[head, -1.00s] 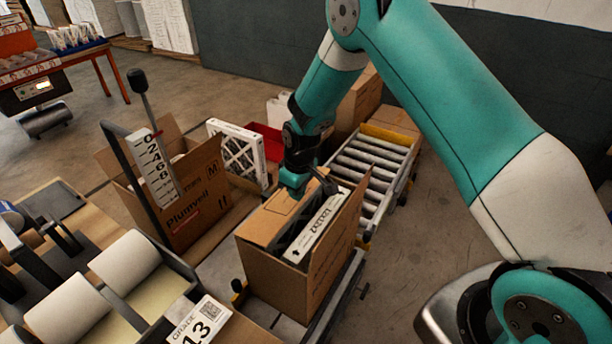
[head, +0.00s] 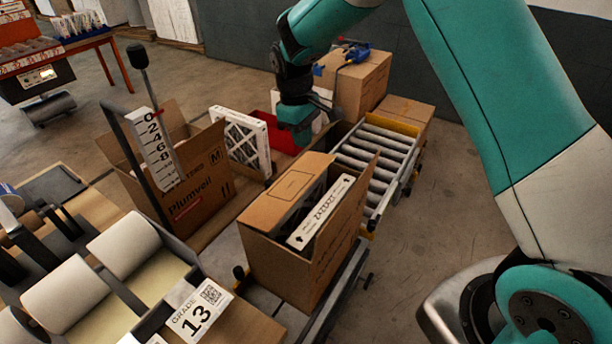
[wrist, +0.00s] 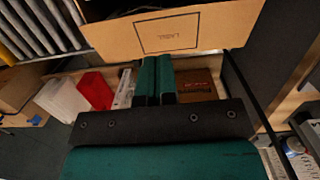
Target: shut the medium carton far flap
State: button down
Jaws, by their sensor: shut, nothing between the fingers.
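An open brown carton (head: 278,262) stands on the rollers in front of me; I see no size mark on it. Its left-hand flap (head: 290,190) lies folded inward over part of the opening, and its outlined label area (wrist: 168,33) shows in the wrist view. Its right-hand flap (head: 345,225) stands up. A white-edged filter (head: 322,212) sits inside, partly showing. Another carton (head: 195,195), marked M and Plumveil, stands open to the left. My gripper (head: 300,138) is shut and empty, above and beyond the near carton's back end, apart from it. Its fingers (wrist: 156,78) are together in the wrist view.
A roller conveyor (head: 378,160) runs behind the near carton. A white-framed filter (head: 242,140) and a red bin (head: 278,135) stand at the back left. A closed carton (head: 358,85) with a blue tool (head: 357,52) is at the back.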

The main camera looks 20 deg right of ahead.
aim_at(304, 189)
jog(key=shift+g+h, duration=0.3)
jog(key=shift+g, duration=0.3)
jog(key=p+x, duration=0.1)
jog(key=x, duration=0.3)
jog(key=w+a+p+x, duration=0.1)
jog(key=x, duration=0.3)
jog(key=a+p+x, duration=0.1)
jog(key=p+x, duration=0.1)
jog(key=x, duration=0.3)
jog(key=shift+w+a+f, duration=0.1)
jog(key=shift+w+f, duration=0.2)
jog(key=shift+w, duration=0.05)
